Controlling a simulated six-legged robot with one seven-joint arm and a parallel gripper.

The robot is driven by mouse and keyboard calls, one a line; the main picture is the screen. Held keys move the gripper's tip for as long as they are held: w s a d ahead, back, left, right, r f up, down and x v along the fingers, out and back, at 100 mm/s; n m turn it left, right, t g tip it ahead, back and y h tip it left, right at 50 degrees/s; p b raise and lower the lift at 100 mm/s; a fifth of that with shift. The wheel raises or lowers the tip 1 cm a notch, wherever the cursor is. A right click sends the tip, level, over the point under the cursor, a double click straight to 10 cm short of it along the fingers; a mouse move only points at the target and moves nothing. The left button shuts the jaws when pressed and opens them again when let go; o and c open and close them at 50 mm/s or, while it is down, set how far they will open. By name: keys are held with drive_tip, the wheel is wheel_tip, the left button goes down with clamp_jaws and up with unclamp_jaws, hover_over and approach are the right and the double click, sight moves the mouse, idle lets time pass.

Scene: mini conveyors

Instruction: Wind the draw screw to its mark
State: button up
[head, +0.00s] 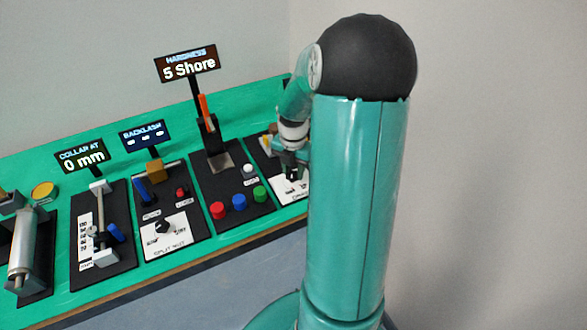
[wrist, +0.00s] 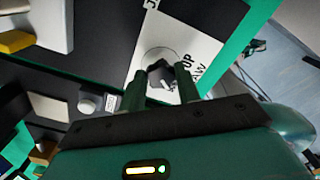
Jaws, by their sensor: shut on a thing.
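The draw screw shows in the wrist view as a dark knob (wrist: 159,68) on a round pale disc, set on a white label plate (wrist: 205,52). In the head view my gripper (head: 291,172) is down at the rightmost panel, and my arm covers part of that panel. The knob is hidden there, and I cannot make out a mark.
Left of the gripper stands a dark panel with a white button (head: 248,170), red, blue and green buttons (head: 239,201), and a "5 Shore" display (head: 190,65). Further left are the backlash panel (head: 170,228) and the collar panel (head: 110,250). The bench edge runs along the front.

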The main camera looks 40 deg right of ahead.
sight(293, 173)
drive_tip(key=shift+n, duration=0.5)
drive_tip(key=o, duration=1)
drive_tip(key=shift+c, duration=0.2)
wheel_tip(293, 173, up, 14)
drive_tip(key=shift+f, duration=0.1)
